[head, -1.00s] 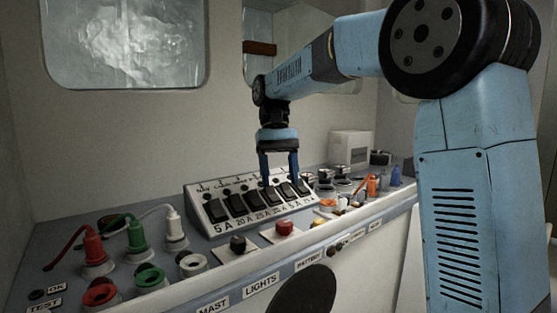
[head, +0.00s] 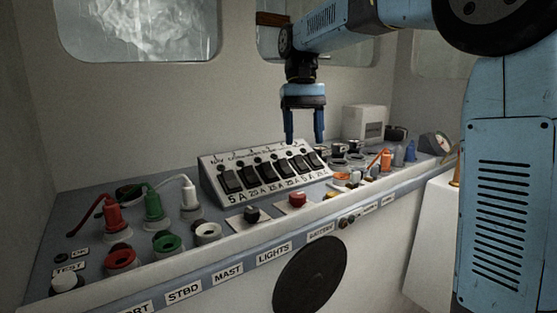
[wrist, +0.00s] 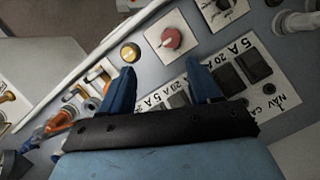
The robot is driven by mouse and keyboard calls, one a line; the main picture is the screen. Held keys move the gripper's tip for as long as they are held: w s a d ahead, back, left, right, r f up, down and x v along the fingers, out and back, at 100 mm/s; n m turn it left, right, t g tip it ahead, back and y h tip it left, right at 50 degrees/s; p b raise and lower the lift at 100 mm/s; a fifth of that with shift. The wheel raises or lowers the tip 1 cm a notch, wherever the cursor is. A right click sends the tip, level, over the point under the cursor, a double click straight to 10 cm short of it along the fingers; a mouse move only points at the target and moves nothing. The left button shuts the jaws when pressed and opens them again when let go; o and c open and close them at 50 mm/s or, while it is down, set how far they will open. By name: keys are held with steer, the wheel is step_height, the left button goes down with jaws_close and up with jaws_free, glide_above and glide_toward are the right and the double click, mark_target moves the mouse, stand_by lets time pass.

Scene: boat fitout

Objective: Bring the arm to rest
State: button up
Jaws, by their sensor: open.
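My gripper (head: 304,138) hangs from my blue arm over the switch panel in the head view, fingers pointing down. The fingers are apart with nothing between them. The sloped white switch panel (head: 213,177) carries a row of black rocker switches labelled with amp ratings. The fingertips look to be just above its upper right part; I cannot tell the exact gap. In the wrist view my gripper (wrist: 163,82) shows both blue fingers spread, with part of the switch panel (wrist: 268,88) behind and to the right of them.
Red, green and white plugs (head: 153,208) with cables stand at the console's left. Small orange and blue items (head: 385,160) and a white box (head: 364,123) are at the right. Windows line the wall behind.

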steer(key=s+d+f+m+t, duration=0.1)
steer(key=s+d+f+t, duration=0.3)
steer(key=s+d+f, duration=0.2)
steer(key=s+d+f+t, duration=0.5)
steer(key=s+d, duration=0.5)
steer(key=s, duration=0.5)
steer(key=shift+d+f+m, duration=0.25)
steer(key=shift+f+m, duration=0.1)
steer(key=shift+m, duration=0.05)
stand_by(0.4)
